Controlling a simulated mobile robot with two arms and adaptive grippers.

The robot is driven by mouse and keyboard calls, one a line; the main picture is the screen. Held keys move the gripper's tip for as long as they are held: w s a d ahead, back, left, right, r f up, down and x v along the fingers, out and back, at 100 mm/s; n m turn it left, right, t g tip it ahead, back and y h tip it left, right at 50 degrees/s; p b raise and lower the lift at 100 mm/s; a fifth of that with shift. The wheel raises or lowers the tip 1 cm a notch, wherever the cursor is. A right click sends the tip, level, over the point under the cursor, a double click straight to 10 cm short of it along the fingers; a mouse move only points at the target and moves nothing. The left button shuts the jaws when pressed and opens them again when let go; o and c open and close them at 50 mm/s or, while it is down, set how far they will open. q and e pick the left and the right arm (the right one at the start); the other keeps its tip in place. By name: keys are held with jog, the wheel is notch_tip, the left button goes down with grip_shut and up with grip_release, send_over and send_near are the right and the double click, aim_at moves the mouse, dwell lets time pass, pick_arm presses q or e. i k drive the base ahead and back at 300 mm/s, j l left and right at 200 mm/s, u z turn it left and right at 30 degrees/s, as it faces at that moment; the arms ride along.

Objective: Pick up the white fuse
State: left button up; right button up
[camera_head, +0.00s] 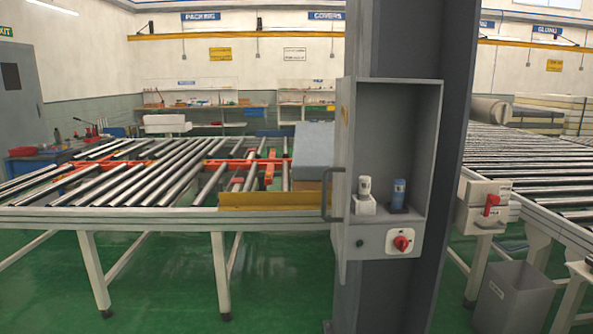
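The white fuse (364,188) stands upright on a white base (364,205) inside an open grey electrical box (431,150). The box is mounted on a dark grey column right of centre. A blue fuse (398,193) stands to the right of the white one, on a dark base. Below them, the box's front panel carries a green button (360,243) and a red rotary switch (402,243). The box door stands open on the left, with a dark handle (326,195). Neither of my grippers is in view.
A roller conveyor (120,212) with orange parts fills the left, a blue-grey block (313,150) on it near the box. Another conveyor (540,165) stands at right, with a grey bin (515,295) below. Green floor before the left conveyor is clear.

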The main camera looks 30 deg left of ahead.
aim_at(364, 180)
jog(key=j+u, duration=0.1)
jog(key=j, duration=1.2)
jog(key=l+u, duration=0.25)
jog(key=l, duration=0.4)
jog(key=l+u, duration=0.25)
jog(key=l, duration=0.4)
jog(key=i+l, duration=0.1)
jog(key=l, duration=0.2)
jog(key=i+l+u, duration=0.15)
jog(key=l, duration=0.4)
jog(key=i+u, duration=0.05)
